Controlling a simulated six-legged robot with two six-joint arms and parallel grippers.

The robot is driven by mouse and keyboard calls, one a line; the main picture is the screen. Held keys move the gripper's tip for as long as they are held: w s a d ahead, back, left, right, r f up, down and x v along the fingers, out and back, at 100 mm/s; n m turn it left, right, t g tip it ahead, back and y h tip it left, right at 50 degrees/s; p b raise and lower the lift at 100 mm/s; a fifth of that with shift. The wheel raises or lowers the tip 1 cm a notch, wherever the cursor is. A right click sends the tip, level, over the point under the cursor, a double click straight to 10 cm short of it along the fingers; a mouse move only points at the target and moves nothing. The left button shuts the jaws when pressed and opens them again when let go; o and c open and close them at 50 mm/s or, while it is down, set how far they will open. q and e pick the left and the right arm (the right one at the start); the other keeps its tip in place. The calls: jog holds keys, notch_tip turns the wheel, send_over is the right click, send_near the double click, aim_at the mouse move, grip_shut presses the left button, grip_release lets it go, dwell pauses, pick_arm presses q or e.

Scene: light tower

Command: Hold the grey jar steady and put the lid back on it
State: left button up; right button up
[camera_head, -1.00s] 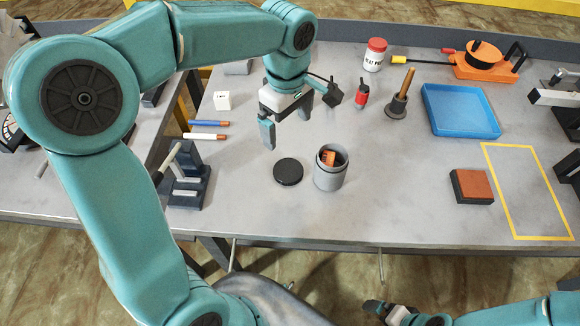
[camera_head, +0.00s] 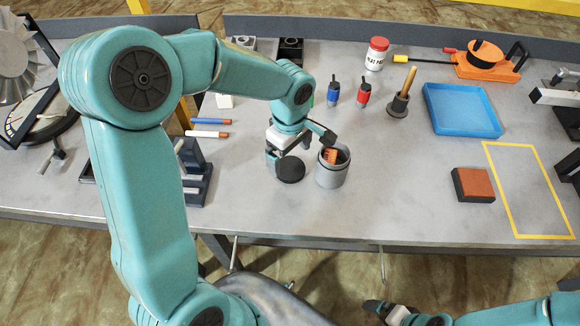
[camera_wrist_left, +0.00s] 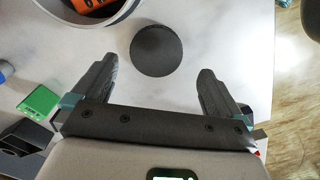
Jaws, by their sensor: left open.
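The grey jar (camera_head: 331,179) stands upright and uncovered on the table, with an orange-brown item (camera_head: 330,156) inside. Part of the jar also shows at the top of the left wrist view (camera_wrist_left: 92,27). The round black lid (camera_head: 291,171) lies flat on the table just left of the jar. In the left wrist view the lid (camera_wrist_left: 157,50) sits ahead of and centred between the fingers. My left gripper (camera_wrist_left: 157,70) is open and empty; in the head view (camera_head: 284,157) it is low beside the lid. My right gripper (camera_head: 384,309) is at the bottom edge, its jaws unclear.
A blue tray (camera_head: 462,111), a reddish-brown block (camera_head: 473,185) and a yellow outline (camera_head: 500,190) are on the right. A black stand (camera_head: 193,172) and two pens (camera_head: 208,134) are left of the lid.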

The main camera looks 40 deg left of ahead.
aim_at(291, 169)
pick_arm(q)
jog(key=shift+w+f+p, duration=0.2)
jog(key=shift+f+p, duration=0.25)
jog(key=shift+f, duration=2.15)
jog(key=c, duration=0.9)
